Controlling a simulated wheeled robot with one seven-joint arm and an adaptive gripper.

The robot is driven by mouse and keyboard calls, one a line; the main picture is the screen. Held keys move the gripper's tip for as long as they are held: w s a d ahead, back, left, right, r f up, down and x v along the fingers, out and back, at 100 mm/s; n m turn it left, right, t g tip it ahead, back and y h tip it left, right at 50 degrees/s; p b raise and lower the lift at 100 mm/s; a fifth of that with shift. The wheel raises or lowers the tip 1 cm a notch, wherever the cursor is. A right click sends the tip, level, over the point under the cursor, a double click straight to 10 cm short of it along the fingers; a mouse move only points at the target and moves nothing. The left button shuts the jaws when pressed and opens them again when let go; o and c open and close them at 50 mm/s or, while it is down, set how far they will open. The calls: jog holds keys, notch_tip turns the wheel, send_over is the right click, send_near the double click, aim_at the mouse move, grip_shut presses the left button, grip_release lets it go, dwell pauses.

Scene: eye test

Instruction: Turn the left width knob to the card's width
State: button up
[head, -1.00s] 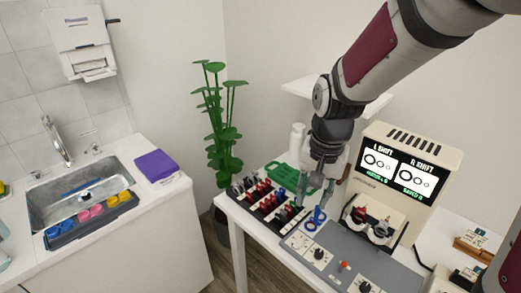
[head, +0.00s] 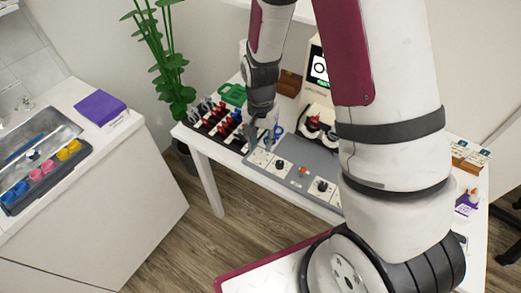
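A grey control panel (head: 296,151) lies along the front of the white table. It carries a left black knob (head: 280,163) on a white plate, a right black knob (head: 321,186) and a small red knob (head: 304,170) between them. Which of them is a width knob cannot be read. My gripper (head: 262,142) points down over the panel's left end, left of the left knob, and appears apart from it. Its fingers look spread and empty, though small. Small cards (head: 468,153) stand in a wooden holder at the right; their print is unreadable.
The cream test machine (head: 318,108) stands behind the panel, mostly hidden by my arm. A dark rack of red and black pieces (head: 216,122) and a green case (head: 233,94) are left of my gripper. Blue rings (head: 278,132) lie close beside it.

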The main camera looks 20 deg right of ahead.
aim_at(261, 154)
jog(key=shift+f, duration=2.35)
grip_shut()
